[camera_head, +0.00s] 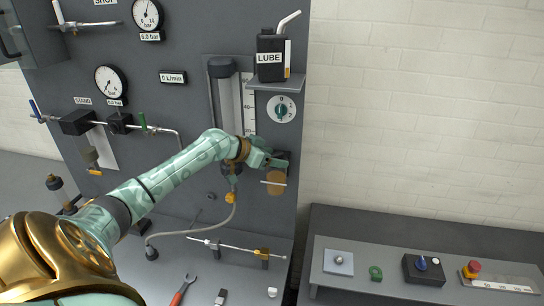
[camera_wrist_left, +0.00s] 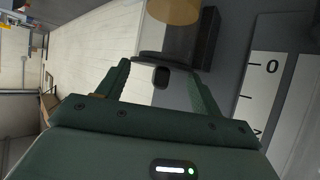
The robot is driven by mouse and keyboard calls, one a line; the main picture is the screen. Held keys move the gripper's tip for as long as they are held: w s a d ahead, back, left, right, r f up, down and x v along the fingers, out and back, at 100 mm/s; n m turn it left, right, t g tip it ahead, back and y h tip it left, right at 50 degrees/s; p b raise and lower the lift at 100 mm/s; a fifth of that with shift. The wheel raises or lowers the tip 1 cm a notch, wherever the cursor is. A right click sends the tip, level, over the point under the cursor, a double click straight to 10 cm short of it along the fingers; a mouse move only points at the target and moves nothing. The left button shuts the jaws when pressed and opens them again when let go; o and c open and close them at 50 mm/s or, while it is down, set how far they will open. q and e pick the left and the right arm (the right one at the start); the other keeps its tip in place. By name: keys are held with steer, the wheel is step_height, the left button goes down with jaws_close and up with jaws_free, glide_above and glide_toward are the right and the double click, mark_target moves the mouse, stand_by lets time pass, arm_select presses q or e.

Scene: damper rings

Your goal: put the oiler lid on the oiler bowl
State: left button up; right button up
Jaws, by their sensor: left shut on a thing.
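The oiler bowl (camera_head: 276,186), with amber contents, is on the right part of the grey panel, beside a dark block (camera_head: 283,158). In the left wrist view the bowl's amber part (camera_wrist_left: 172,10) shows at the top edge. My left gripper (camera_head: 274,159) is just above the bowl. In the left wrist view the gripper (camera_wrist_left: 160,72) is shut on the dark oiler lid (camera_wrist_left: 162,57), a flat disc with a small black knob. The lid is at the near end of the bowl; I cannot tell whether they touch. In the head view the lid is mostly hidden. My right gripper is not in view.
A shelf (camera_head: 275,85) with a black LUBE can (camera_head: 271,55) is above the gripper, with a dial (camera_head: 282,109) below it. A hose (camera_head: 200,232) and a rod (camera_head: 236,247) lie below. A control bench (camera_head: 425,275) is at the lower right.

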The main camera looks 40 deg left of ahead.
arm_select(q)
steer(key=shift+f, duration=0.2)
steer(key=o, duration=1)
steer(key=shift+o, duration=0.2)
steer(key=shift+s+d+r, duration=0.15)
steer(key=shift+r, duration=0.05)
steer(key=shift+w+a+f, duration=0.2)
steer(key=shift+a, duration=0.05)
steer(key=shift+s+d, duration=0.1)
steer(key=shift+d, duration=0.05)
